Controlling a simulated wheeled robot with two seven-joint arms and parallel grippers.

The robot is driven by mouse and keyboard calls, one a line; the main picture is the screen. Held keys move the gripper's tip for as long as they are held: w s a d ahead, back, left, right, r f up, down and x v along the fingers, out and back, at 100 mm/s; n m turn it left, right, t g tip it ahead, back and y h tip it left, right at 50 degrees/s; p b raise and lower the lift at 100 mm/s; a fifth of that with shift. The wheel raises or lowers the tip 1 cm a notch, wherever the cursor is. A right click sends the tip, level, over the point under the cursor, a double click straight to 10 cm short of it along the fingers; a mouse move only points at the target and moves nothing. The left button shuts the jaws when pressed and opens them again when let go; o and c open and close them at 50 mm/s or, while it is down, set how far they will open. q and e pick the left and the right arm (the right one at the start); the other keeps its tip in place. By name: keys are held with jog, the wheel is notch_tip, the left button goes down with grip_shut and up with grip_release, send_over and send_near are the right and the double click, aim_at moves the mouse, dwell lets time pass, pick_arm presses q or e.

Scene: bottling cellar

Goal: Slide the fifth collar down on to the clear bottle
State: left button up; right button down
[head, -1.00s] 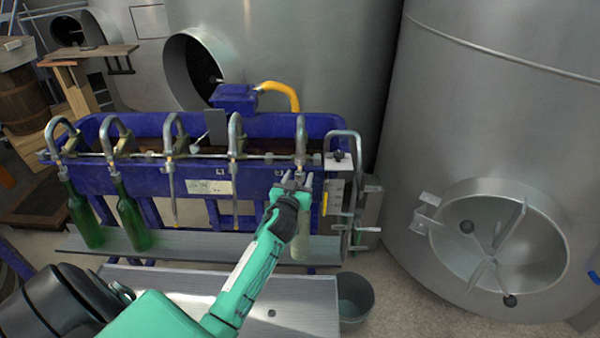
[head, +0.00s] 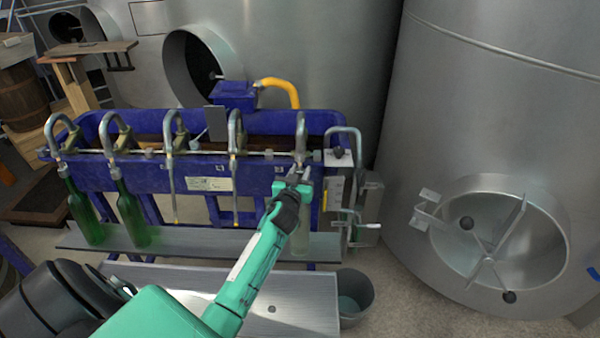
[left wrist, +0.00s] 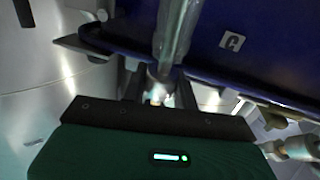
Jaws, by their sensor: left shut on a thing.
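The fifth filling spout (head: 301,130) is the rightmost in the head view. My left gripper (head: 300,178) is at its lower part, with both fingers closed in from either side. In the left wrist view the fingers (left wrist: 161,92) are shut on a pale metallic collar (left wrist: 158,86), and a shiny pale tube rises from it. The clear bottle (head: 302,242) stands on the shelf below, partly hidden by my gripper and arm. Its mouth is hidden, so I cannot tell how the collar sits relative to it. My right gripper is not in view.
Two green bottles (head: 83,215) stand under the left spouts. The third and fourth spouts hang without bottles. A blue trough (head: 190,175) lies behind. A lever box (head: 340,190) stands close right of my gripper, with a grey bucket (head: 354,297) below.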

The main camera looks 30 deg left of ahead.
pick_arm(q)
jog(key=shift+s+f+b, duration=0.1)
jog(key=shift+f+b, duration=0.5)
jog(key=shift+f, duration=0.3)
jog(key=shift+d, duration=0.1)
jog(key=o, duration=0.6)
jog(key=shift+o, duration=0.2)
jog(key=shift+s, duration=0.1)
jog(key=b+v, duration=0.2)
jog(key=v, duration=1.1)
jog(key=shift+s+b, duration=0.3)
jog(key=shift+s, duration=0.05)
jog(key=shift+d, duration=0.1)
